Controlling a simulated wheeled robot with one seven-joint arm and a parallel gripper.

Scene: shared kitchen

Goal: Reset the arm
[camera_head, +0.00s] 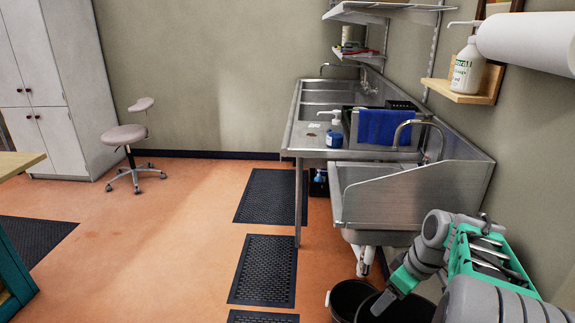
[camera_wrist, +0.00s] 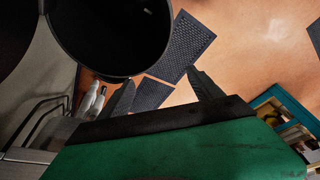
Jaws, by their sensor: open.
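My gripper (camera_wrist: 160,77) shows in the wrist view with its two dark fingers spread apart and nothing between them. The green body of the gripper fills the bottom of that view. In the head view my grey and teal arm is bent at the lower right, and the gripper end (camera_head: 385,300) points down and left over the black bins. It is in front of the sink unit and holds nothing that I can see.
A black bin (camera_head: 348,297) stands below my gripper; a round black bin (camera_wrist: 110,35) fills the wrist view's top. The steel sink (camera_head: 415,195) and wall are close on the right. Dark mats (camera_head: 262,270) lie on open floor. A stool (camera_head: 125,135) stands far left.

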